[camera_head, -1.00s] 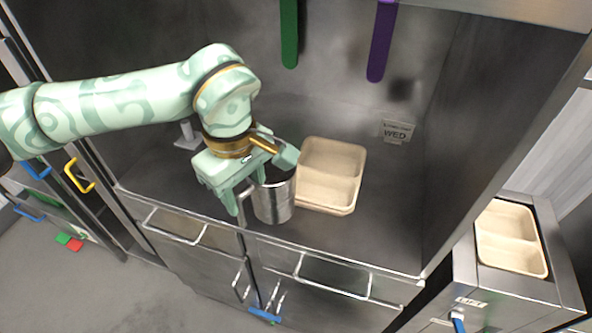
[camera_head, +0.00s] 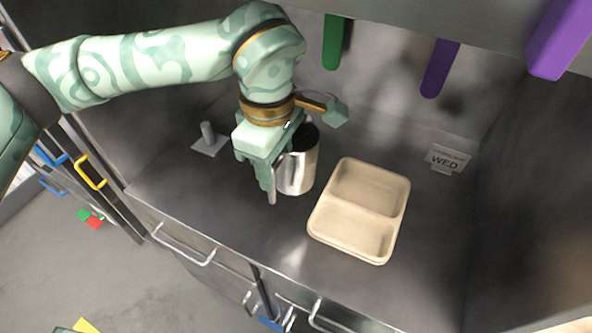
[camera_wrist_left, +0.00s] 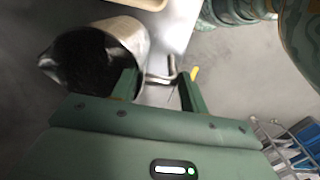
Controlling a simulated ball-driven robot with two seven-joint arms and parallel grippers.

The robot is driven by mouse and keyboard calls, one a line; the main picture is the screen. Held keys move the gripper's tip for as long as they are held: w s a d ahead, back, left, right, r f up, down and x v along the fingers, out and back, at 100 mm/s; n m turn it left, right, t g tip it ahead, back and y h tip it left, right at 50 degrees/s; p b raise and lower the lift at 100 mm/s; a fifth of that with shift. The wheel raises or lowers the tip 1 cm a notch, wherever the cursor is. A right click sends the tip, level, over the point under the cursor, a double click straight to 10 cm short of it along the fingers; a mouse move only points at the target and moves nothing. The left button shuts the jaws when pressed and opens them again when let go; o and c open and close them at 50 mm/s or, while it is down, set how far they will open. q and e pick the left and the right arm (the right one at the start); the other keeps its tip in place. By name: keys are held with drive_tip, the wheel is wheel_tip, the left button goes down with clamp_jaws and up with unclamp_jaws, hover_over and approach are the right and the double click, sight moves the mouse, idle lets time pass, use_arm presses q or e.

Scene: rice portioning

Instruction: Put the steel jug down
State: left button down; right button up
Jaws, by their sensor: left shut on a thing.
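The steel jug (camera_head: 296,174) is upright or nearly so at the left of the two-compartment tray, over the steel counter (camera_head: 235,210). Its inside looks dark. My left gripper (camera_head: 271,180) is shut on the jug's handle, on the jug's left side. I cannot tell whether the jug's base touches the counter. In the left wrist view the jug (camera_wrist_left: 137,42) fills the upper left, its mouth towards the camera, and the handle lies between the fingers (camera_wrist_left: 160,82). My right gripper is not in view.
A beige two-compartment tray (camera_head: 349,238) stands close right of the jug, apart from it. A small grey stand with a post (camera_head: 208,143) is behind left. A WED sign (camera_head: 446,160) is at the back right. Green (camera_head: 333,42) and purple (camera_head: 440,68) strips hang above.

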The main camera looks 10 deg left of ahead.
use_arm(q)
drive_tip(key=shift+a, duration=0.35)
drive_tip(key=w+a+f+b, duration=0.1)
drive_tip(key=w+a+f, duration=0.7)
drive_tip(key=a+f, duration=0.2)
wheel_tip(320, 180, down, 3)
drive_tip(key=shift+a+r, duration=0.1)
drive_tip(key=shift+a, duration=0.2)
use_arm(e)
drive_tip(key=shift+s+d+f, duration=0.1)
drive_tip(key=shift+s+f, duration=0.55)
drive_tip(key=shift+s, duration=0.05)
use_arm(q)
drive_tip(key=c, duration=0.7)
unclamp_jaws()
drive_tip(key=shift+c, duration=0.2)
